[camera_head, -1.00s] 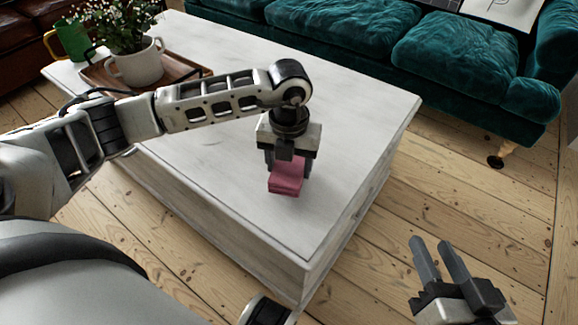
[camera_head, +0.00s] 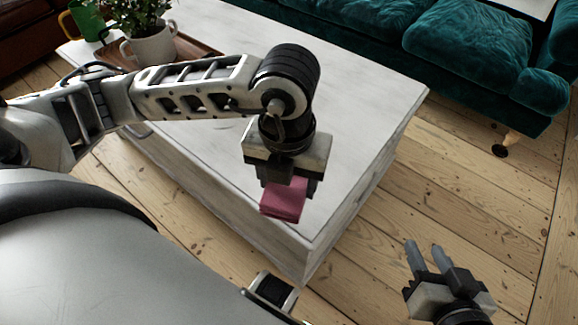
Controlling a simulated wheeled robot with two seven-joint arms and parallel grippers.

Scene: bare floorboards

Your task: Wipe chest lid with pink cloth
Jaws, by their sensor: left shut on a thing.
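The white wooden chest (camera_head: 350,150) fills the middle of the view, its lid pale with faint grey grain. My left gripper (camera_head: 287,186) points down over the lid's near right part and is shut on the folded pink cloth (camera_head: 284,204). The cloth shows below the fingers, close to the lid's near edge. I cannot tell whether it touches the lid. My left arm crosses above the chest and hides part of the lid. My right gripper (camera_head: 424,254) is open and empty, over the floor to the right of the chest.
A brown tray (camera_head: 193,47) with a white pot (camera_head: 150,47) of flowers stands at the lid's far left. A green mug (camera_head: 85,22) is beside the pot. A teal sofa (camera_head: 463,50) stands behind the chest. The floorboards (camera_head: 440,190) at the right are clear.

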